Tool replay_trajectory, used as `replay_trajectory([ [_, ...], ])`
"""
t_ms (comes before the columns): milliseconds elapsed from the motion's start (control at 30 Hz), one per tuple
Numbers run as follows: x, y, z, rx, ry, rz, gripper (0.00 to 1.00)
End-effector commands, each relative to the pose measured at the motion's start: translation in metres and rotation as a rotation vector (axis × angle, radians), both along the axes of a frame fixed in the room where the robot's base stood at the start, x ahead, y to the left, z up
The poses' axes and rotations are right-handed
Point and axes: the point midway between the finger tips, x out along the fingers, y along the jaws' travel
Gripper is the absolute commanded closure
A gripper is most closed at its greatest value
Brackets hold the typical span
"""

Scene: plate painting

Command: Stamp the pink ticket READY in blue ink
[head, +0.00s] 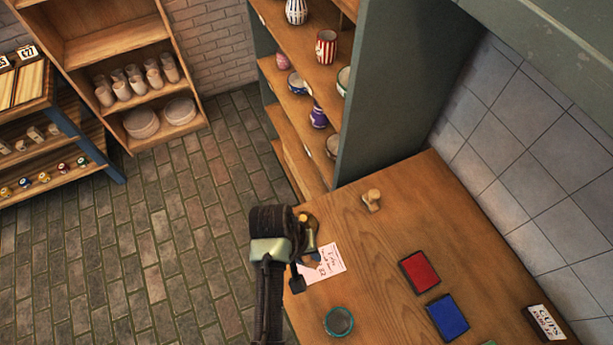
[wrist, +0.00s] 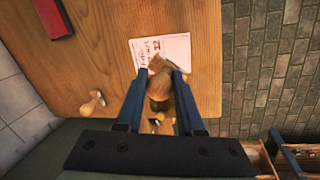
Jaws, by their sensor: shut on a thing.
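The pink ticket (head: 332,261) lies on the wooden table near its left edge, with dark writing on it. It also shows in the wrist view (wrist: 174,46). My gripper (wrist: 160,76) is shut on a wooden-handled stamp (wrist: 159,88), over or at the ticket's near edge. In the head view my gripper (head: 309,254) covers part of the ticket. I cannot tell whether the stamp touches the paper, and its printing face is hidden. A blue ink pad (head: 447,317) and a red ink pad (head: 419,272) lie to the right.
A round teal-rimmed dish (head: 339,321) is near the front, and a small sign (head: 545,322) at the right. A tall shelf (head: 300,130) of pottery stands behind the table.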

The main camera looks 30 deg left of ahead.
Motion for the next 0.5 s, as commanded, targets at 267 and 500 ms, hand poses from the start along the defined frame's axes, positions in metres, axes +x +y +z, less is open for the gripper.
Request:
replay_trajectory([
  [267, -0.001, 0.002, -0.015, 0.001, 0.001, 0.01, 0.99],
  [500, -0.001, 0.002, -0.039, 0.001, 0.0, 0.008, 0.99],
])
